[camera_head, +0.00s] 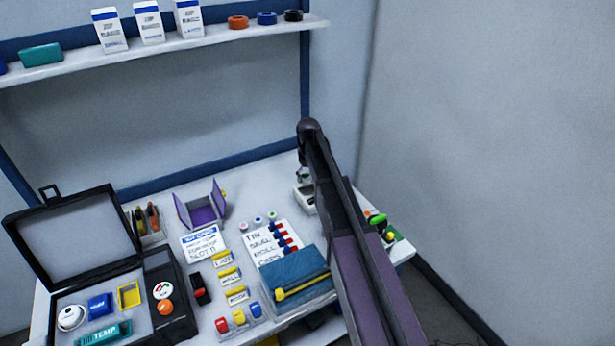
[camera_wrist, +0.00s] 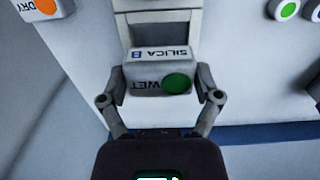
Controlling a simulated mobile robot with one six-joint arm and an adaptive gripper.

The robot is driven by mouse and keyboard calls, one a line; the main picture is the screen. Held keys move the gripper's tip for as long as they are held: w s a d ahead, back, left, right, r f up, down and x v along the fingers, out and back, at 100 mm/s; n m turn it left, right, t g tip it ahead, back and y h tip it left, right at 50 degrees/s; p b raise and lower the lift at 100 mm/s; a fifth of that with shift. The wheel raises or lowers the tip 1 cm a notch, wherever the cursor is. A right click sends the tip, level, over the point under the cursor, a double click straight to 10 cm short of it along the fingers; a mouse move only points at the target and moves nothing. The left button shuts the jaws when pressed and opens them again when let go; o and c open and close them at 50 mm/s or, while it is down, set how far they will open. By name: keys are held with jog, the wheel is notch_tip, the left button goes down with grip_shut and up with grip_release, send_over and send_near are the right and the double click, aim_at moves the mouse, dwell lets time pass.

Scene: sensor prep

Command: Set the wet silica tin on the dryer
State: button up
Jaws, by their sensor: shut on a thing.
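In the wrist view, my gripper (camera_wrist: 163,80) is shut on a white tin (camera_wrist: 142,86) marked SILICA B and WET, with a green dot; a finger is on either side of it. A pale device with a grey recessed panel, apparently the dryer (camera_wrist: 165,33), lies just beyond the tin. I cannot tell whether the tin touches it. In the head view, a white device (camera_head: 304,203), likely the same one, shows partly behind my arm. My arm hides most of the gripper and the held tin there.
A tin marked DRY (camera_wrist: 44,10) with an orange dot sits at the wrist view's upper left. A white disc with a green centre (camera_wrist: 286,10) is at upper right. In the head view, an open case (camera_head: 68,222), a blue box (camera_head: 290,272) and a checklist (camera_head: 268,243) crowd the table.

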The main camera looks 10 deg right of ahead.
aim_at(308, 192)
jog(key=shift+f+b, duration=1.05)
jog(key=shift+f, duration=0.25)
jog(key=shift+f+b, duration=1.1)
jog(key=shift+b, duration=0.05)
dwell(4.0)
jog(key=o, duration=0.8)
jog(key=shift+o, duration=0.2)
jog(key=shift+r, duration=0.1)
